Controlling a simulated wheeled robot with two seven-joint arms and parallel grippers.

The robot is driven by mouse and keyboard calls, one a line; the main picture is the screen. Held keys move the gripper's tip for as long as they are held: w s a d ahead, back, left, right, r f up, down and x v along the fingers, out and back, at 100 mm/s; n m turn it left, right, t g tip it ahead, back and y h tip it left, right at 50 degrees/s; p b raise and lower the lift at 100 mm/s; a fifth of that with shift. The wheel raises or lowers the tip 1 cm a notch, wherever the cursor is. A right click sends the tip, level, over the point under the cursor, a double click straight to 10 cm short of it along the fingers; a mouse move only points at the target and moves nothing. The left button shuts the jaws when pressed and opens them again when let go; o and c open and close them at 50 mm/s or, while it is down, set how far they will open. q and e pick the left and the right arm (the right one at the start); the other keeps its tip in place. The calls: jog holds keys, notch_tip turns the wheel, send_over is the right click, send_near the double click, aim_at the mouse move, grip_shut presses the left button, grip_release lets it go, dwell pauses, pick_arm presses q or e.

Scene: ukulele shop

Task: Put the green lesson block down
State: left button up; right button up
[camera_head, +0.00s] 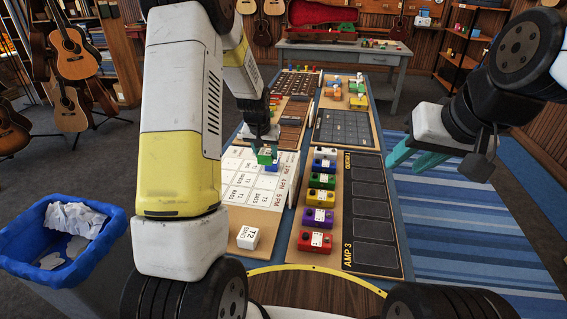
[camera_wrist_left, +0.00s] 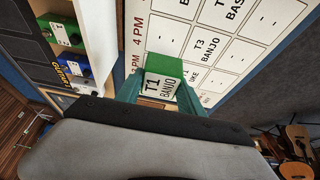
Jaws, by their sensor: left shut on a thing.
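The green lesson block (camera_head: 264,157) is between the teal fingers of my left gripper (camera_head: 262,137), over the white lesson board (camera_head: 240,172) in the head view. In the left wrist view the green block (camera_wrist_left: 165,72) shows a white face reading "T1 BANJO", with a teal finger on each side. The board's printed cells (camera_wrist_left: 209,48) lie behind it; I cannot tell whether the block touches the board. A small blue patch shows just under the block in the head view. My right gripper (camera_head: 415,157) is empty, its fingers apart, over the striped rug.
A white "T2" block (camera_head: 248,237) stands at the board's near edge. A row of coloured pedals (camera_head: 321,181) stands right of the board, beside a dark slotted panel (camera_head: 370,208). A blue bin (camera_head: 62,225) with paper is at left.

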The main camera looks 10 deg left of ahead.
pick_arm(q)
notch_tip(320, 180, down, 9)
jog(key=shift+r, duration=0.1)
dwell(0.3)
jog(key=shift+f, duration=0.2)
jog(key=o, duration=1.4)
jog(key=shift+c, duration=0.2)
jog(key=shift+r, duration=0.1)
